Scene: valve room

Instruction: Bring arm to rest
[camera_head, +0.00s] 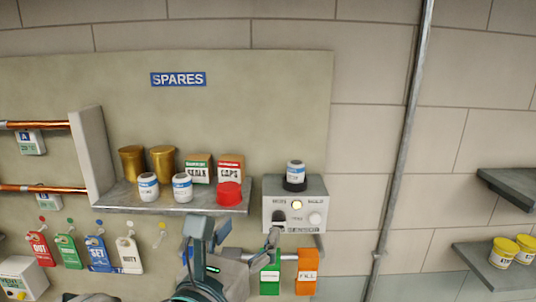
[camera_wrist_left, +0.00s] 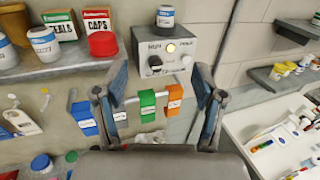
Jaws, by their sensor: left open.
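My left gripper (camera_head: 234,243) comes up from the bottom of the head view, in front of the wall below the spares shelf and the grey control box. Its two fingers are spread wide and nothing is between them. In the left wrist view the open fingers (camera_wrist_left: 158,108) frame a rail with a blue tag (camera_wrist_left: 84,118), a green tag (camera_wrist_left: 147,104) and an orange tag (camera_wrist_left: 174,102) hanging behind. I cannot tell the exact gap to the rail. The gripper hides part of the rail in the head view. My right gripper is not in view.
The spares shelf (camera_head: 120,197) holds gold cans, white jars, boxes and a red cap (camera_head: 229,193). A white jar (camera_head: 296,172) stands on the control box (camera_head: 295,207), whose lamp glows yellow. Tags hang at left. A vertical pipe (camera_head: 404,150) and grey shelves (camera_head: 490,272) are at right.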

